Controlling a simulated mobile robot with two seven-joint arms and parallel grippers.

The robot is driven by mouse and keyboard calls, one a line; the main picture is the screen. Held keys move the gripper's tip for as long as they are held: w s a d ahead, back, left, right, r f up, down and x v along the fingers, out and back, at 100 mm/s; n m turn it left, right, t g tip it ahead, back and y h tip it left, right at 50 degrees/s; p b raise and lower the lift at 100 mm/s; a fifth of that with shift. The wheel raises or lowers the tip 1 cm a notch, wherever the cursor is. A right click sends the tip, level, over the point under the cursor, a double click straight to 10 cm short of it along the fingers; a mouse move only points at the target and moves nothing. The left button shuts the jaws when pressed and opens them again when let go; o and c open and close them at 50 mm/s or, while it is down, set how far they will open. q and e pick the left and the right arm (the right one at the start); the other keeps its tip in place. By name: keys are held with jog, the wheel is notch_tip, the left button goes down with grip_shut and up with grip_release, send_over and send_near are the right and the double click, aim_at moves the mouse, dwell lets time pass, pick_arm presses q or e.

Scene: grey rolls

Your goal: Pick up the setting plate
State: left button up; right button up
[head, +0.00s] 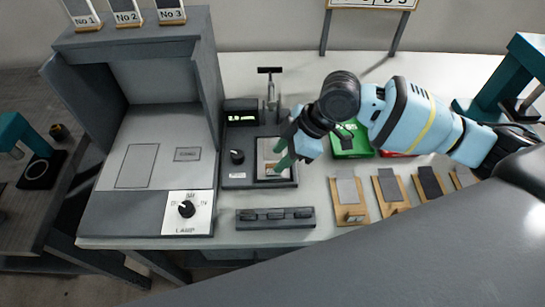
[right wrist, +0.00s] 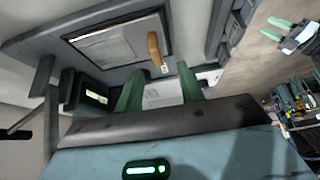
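The dark instrument (head: 237,176) with a lit display stands right of the grey cabinet. A pale grey plate with a small wooden grip, which I take to be the setting plate (head: 268,151), lies in its framed bed. It also shows in the right wrist view (right wrist: 112,45), with its wooden grip (right wrist: 154,47). My right gripper (head: 281,152) hangs over this plate and hides part of it. Its green fingers (right wrist: 160,88) are apart, with no object clearly held between them. A gripper with green fingers apart, seemingly my left one (right wrist: 291,29), shows only in the right wrist view.
A switch bar (head: 275,217) lies in front of the instrument. Several wooden holders with grey plates (head: 390,188) stand to the right, near a green tray (head: 351,141). The grey cabinet (head: 133,150) borders the left. A lever stand (head: 271,92) rises behind.

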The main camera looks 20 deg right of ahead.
aim_at(274, 164)
jog(key=shift+d+x, duration=0.15)
jog(key=shift+x, duration=1.15)
jog(key=shift+d+x, duration=0.2)
jog(key=shift+x, duration=1.05)
jog(key=shift+f, duration=0.2)
jog(key=shift+c, duration=0.5)
jog(key=shift+w, duration=0.1)
grip_shut()
